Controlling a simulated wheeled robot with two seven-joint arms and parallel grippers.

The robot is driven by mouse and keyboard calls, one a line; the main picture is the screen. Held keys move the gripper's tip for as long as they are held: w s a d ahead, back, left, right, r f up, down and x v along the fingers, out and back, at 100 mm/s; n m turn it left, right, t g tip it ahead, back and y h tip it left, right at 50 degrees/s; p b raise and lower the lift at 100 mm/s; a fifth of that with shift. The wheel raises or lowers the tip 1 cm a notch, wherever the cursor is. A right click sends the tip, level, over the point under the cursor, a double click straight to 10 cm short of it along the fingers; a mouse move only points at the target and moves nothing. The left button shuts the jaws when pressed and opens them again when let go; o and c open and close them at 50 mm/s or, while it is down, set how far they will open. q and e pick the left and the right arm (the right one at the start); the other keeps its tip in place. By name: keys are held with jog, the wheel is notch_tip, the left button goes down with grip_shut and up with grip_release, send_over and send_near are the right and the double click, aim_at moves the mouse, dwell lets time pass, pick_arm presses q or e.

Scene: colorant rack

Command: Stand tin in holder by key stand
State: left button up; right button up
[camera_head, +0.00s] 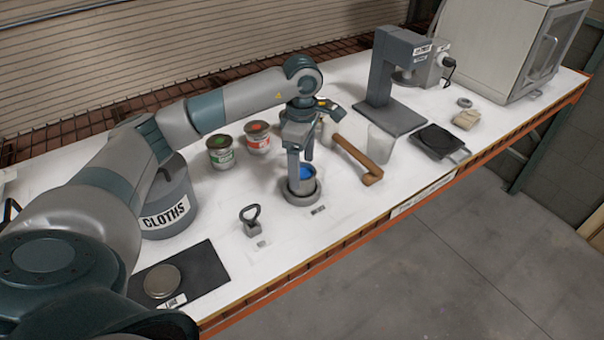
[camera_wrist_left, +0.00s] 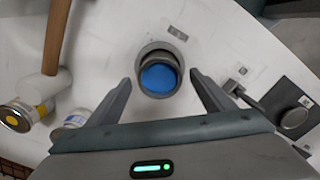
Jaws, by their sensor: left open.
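A grey tin with a blue top (camera_head: 301,173) stands upright in a round grey holder (camera_head: 300,197) near the middle of the table. The tin's blue top (camera_wrist_left: 158,78) and the holder's ring (camera_wrist_left: 150,48) also show in the left wrist view. The key stand (camera_head: 252,222), a small block with a dark loop, is left of the holder. My left gripper (camera_head: 301,168) is open, pointing down, with its fingers on either side of the tin. In the wrist view, gaps show between the fingers and the tin. My right gripper is not in view.
A cloths canister (camera_head: 166,205) is at left. A brown handle (camera_head: 356,158) and a pale cup (camera_head: 380,145) are right of the holder. A grey machine (camera_head: 390,75) stands farther right. The table's front edge is near.

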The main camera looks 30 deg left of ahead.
pick_arm(q)
notch_tip(320, 180, up, 9)
jog(key=b, duration=0.3)
jog(key=shift+r, duration=0.15)
dwell(0.5)
